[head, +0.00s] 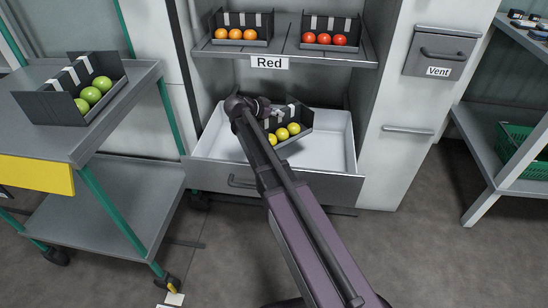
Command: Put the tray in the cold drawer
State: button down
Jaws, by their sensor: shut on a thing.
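A dark tray (303,116) with yellow tomatoes is tilted in the picture, inside the outline of an open drawer (330,150). The drawer has a white inside and a grey front with a handle; I see no label on it. My gripper (276,112) is shut on the tray at its back left side. My wrist and arm hide part of the tray and the drawer's middle. I cannot tell whether the tray rests on the drawer floor or hangs just above it.
Above the drawer, a shelf (215,55) labelled Red holds a tray of orange tomatoes and a tray of red ones. A cart (130,85) with a tray of green tomatoes stands left. A Vent panel (440,52) and a rack with a green crate (515,145) are right.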

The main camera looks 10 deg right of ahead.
aim_at(277, 126)
jog(key=shift+w+d+f, duration=0.1)
jog(key=shift+w, duration=0.05)
dwell(0.3)
notch_tip(277, 126, down, 6)
jog(key=b, duration=0.6)
jog(key=shift+f, duration=0.15)
jog(key=shift+f+b, duration=1.85)
jog(key=shift+b, duration=0.2)
jog(key=shift+f+b, duration=0.6)
jog(key=c, duration=0.5)
grip_release()
